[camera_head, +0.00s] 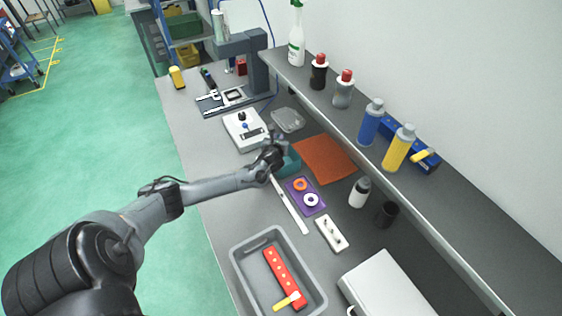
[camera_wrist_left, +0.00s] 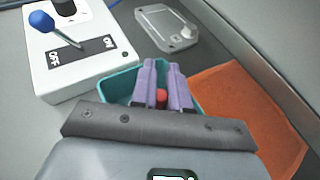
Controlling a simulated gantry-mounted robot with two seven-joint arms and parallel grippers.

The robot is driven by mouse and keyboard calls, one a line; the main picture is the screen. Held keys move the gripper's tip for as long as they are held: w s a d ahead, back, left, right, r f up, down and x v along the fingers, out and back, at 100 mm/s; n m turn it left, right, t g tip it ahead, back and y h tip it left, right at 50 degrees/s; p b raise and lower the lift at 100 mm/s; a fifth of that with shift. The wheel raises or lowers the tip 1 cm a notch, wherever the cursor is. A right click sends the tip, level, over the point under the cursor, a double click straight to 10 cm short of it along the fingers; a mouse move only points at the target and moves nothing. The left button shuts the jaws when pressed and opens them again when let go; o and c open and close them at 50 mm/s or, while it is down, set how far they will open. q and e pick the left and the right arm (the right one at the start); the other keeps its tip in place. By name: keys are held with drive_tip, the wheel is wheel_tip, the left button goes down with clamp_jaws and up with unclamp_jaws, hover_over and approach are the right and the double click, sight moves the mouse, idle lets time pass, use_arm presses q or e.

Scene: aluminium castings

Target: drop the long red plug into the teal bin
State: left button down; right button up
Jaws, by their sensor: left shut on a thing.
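The teal bin (camera_head: 291,163) stands on the bench beside the orange cloth, partly hidden by my left gripper (camera_head: 276,150) in the head view. In the left wrist view the bin (camera_wrist_left: 117,87) lies beneath and around the fingers. My left gripper (camera_wrist_left: 163,80) has purple fingers and is shut on the long red plug (camera_wrist_left: 162,95). Only a small red part of the plug shows between the fingers; the rest is hidden. The fingers appear over the bin's opening, but their height above its floor cannot be told. My right gripper is in neither view.
A white switch box (camera_head: 244,130) and a metal casting (camera_head: 288,120) stand behind the bin. The orange cloth (camera_head: 325,157) lies to its right. A purple holder (camera_head: 316,209) and grey tray (camera_head: 235,265) are nearer. A shelf (camera_head: 420,215) with bottles runs along the right.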

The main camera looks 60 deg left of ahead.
use_arm(q)
drive_tip(key=shift+f, duration=0.25)
drive_tip(key=c, duration=1)
unclamp_jaws()
drive_tip(key=shift+c, duration=0.2)
drive_tip(key=shift+s+d+r, duration=0.35)
drive_tip(key=shift+s+d, duration=0.05)
drive_tip(key=shift+d, duration=0.1)
drive_tip(key=p+v, duration=0.1)
drive_tip(key=v, duration=0.8)
drive_tip(key=shift+s+d+f, duration=0.1)
drive_tip(key=shift+d, duration=0.05)
drive_tip(key=shift+s, duration=0.15)
